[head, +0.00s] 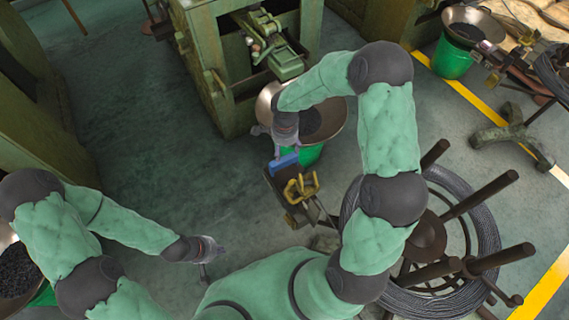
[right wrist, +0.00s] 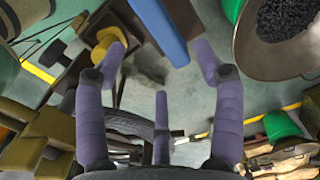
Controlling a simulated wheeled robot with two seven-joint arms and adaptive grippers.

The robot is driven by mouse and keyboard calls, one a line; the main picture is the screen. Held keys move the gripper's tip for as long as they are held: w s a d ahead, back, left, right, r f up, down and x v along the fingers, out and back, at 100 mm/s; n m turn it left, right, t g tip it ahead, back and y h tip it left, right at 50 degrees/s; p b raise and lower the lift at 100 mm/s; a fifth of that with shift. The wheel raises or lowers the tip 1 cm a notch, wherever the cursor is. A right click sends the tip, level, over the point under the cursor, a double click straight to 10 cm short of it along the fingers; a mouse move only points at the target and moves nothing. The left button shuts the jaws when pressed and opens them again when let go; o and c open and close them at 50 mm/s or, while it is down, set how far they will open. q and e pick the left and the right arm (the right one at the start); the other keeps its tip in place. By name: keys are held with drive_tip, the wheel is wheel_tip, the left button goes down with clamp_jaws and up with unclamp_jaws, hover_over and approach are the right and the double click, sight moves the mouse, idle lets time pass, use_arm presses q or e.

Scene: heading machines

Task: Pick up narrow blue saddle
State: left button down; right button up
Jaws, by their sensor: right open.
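The narrow blue saddle (head: 285,163) sits at the top end of a stand with yellow parts, in the middle of the head view. In the right wrist view the blue saddle (right wrist: 160,28) crosses the top, just beyond the fingertips. My right gripper (head: 284,150) is open and empty, close above the saddle; its spread purple fingers show in the right wrist view (right wrist: 157,62). I cannot tell whether a finger touches the saddle. My left gripper (head: 207,262) is away over the floor at lower left; its fingers are too small to read.
A yellow bracket (head: 300,187) sits right beside the saddle. A metal bowl on a green bucket (head: 333,110) stands close behind. A wire coil reel (head: 470,225) with dark posts is on the right. A green machine (head: 215,75) stands at the back. Open floor lies left of centre.

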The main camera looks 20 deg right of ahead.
sight(285, 165)
drive_tip(key=shift+d+f, duration=0.1)
drive_tip(key=shift+f, duration=0.55)
wheel_tip(285, 165, down, 5)
drive_tip(key=shift+b, duration=1.05)
drive_tip(key=shift+f+b, duration=1.25)
drive_tip(key=shift+f, duration=1.35)
drive_tip(key=c, duration=1.4)
